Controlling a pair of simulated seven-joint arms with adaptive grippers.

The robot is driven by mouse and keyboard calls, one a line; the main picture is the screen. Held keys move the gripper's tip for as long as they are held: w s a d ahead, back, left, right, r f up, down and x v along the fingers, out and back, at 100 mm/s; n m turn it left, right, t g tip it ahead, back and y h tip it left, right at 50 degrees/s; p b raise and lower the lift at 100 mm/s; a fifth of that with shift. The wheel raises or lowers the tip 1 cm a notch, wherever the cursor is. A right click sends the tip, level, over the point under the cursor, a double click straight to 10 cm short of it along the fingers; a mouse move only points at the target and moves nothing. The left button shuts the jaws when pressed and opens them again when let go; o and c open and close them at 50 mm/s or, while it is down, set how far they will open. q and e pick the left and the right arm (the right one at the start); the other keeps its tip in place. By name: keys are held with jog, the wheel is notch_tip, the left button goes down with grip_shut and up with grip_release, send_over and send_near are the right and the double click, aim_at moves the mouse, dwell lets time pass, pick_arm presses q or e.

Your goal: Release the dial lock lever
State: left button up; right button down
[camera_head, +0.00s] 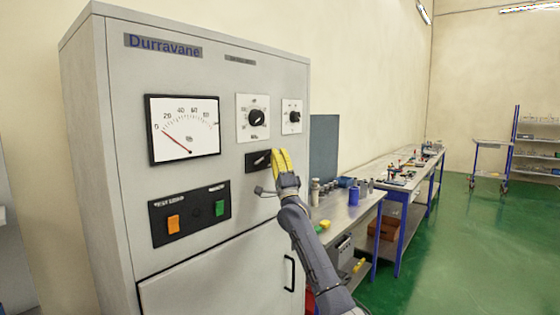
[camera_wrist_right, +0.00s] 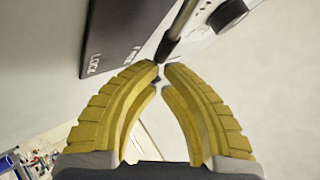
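The dial lock lever (camera_wrist_right: 176,32) is a dark rod in the right wrist view, coming down from the top between my fingertips. Its dark plate (camera_wrist_right: 118,35) carries small lettering that reads like "LOCK". In the head view the plate (camera_head: 250,166) sits on the cabinet front below a round black dial (camera_head: 254,118), partly hidden by my right gripper. My right gripper (camera_wrist_right: 161,70) has yellow ribbed fingers, nearly together, with the lever's end between the tips. It also shows in the head view (camera_head: 282,160) at the plate's right end. My left gripper is not in view.
The grey cabinet (camera_head: 90,120) also carries a needle gauge (camera_head: 184,128), a smaller knob (camera_head: 293,117), and a box with orange and green buttons (camera_head: 190,213). A door handle (camera_head: 290,273) is lower down. A cluttered bench (camera_head: 340,215) stands to the right, with green floor beyond.

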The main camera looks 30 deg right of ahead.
dwell(0.3)
jog(key=s+d+f, duration=0.2)
jog(key=s+f, duration=0.7)
jog(key=shift+f, duration=0.3)
